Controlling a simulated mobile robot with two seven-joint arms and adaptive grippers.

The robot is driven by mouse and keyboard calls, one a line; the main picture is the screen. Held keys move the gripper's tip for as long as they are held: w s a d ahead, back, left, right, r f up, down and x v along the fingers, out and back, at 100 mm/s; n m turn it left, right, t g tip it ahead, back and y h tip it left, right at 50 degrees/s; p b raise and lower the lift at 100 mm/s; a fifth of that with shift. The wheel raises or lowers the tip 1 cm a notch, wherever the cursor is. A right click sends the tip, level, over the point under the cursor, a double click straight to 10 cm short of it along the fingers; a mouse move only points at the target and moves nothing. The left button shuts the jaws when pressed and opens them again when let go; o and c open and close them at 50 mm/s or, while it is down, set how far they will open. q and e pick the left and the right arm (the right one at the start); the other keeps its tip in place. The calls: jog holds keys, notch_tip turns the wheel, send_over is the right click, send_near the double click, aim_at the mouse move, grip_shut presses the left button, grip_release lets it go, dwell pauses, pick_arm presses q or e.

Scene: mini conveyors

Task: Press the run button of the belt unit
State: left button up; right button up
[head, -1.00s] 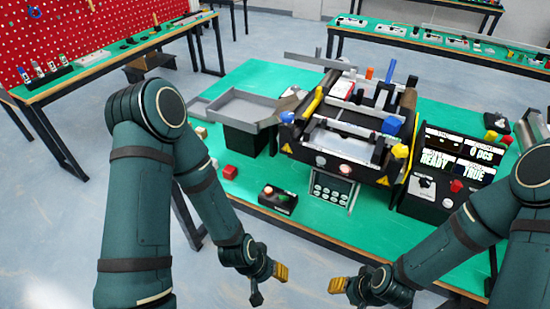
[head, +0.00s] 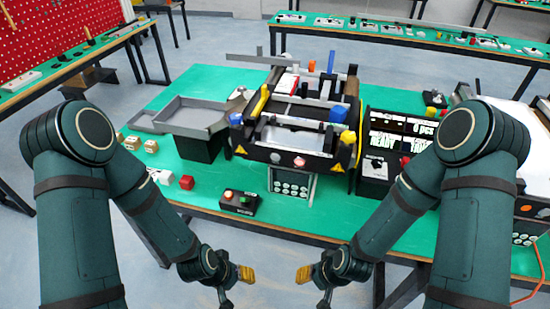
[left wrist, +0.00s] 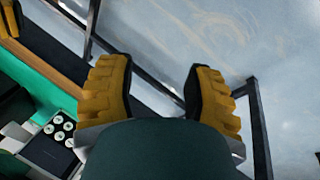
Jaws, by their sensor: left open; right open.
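The belt unit (head: 346,157) is a black-framed conveyor with yellow corner pieces on the green table. A small black button box (head: 238,209) sits in front of it near the table's front edge. It carries an orange-red button (head: 228,194) and a green button (head: 246,199); which is the run button I cannot read. My left gripper (head: 236,287) is open and empty, below and in front of the table edge. It shows in the left wrist view (left wrist: 158,95) with yellow fingers apart over the floor. My right gripper (head: 312,288) is open and empty, also before the edge.
A grey tray (head: 190,112) stands left of the belt unit. A display console (head: 385,150) reading READY stands right, partly behind my right arm.

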pick_arm(q)
grip_shut()
dwell(1.1)
